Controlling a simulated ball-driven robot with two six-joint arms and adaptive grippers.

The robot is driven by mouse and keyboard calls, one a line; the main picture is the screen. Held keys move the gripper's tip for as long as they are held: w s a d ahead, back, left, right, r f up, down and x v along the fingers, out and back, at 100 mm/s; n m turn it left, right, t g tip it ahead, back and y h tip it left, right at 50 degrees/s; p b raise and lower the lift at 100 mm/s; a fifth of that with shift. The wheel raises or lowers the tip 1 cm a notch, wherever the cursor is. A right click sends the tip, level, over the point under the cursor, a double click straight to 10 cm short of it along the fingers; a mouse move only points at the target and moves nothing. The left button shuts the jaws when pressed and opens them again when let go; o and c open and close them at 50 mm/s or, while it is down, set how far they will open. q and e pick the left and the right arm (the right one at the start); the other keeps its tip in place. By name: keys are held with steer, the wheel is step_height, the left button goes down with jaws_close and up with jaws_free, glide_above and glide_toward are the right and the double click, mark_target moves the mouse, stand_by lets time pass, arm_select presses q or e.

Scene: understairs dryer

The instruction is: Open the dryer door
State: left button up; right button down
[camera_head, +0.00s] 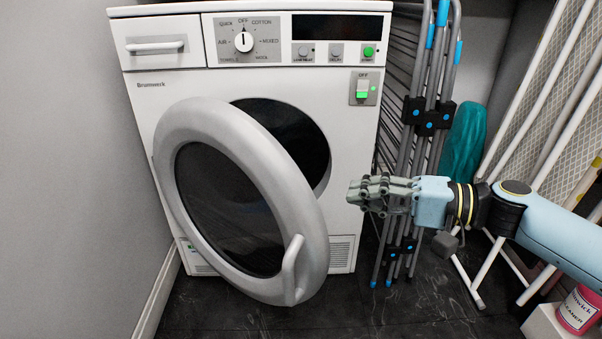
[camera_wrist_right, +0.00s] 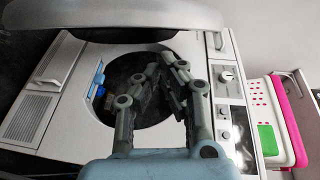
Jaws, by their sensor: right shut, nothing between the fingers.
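The white dryer (camera_head: 345,210) stands against the left wall. Its round grey door (camera_head: 305,215) with dark glass is swung open to the left, partly covering the dark drum opening (camera_head: 290,130). The door handle (camera_head: 291,268) is on the door's lower right rim. My right gripper (camera_head: 352,192) is shut and empty, to the right of the door and apart from it, by the dryer's right front edge. In the right wrist view my gripper (camera_wrist_right: 170,65) shows in front of the drum opening (camera_wrist_right: 130,85), with the door (camera_wrist_right: 120,18) along the top. My left gripper is not in view.
A folded drying rack (camera_head: 425,120) leans right of the dryer, behind my gripper. A teal item (camera_head: 463,140) and an ironing board (camera_head: 540,95) stand further right. A pink cleaner container (camera_head: 580,310) is at lower right. Dark floor (camera_head: 400,310) in front is clear.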

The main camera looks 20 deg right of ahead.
steer(key=w+d+r+m+t, duration=0.1)
steer(key=w+d+r+t, duration=0.1)
steer(key=w+d+r, duration=0.15)
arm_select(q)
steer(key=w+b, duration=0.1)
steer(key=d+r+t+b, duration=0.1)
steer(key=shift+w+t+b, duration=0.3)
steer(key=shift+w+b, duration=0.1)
arm_select(e)
steer(key=w+a, duration=0.4)
steer(key=a, duration=0.7)
steer(key=shift+a+r, duration=0.3)
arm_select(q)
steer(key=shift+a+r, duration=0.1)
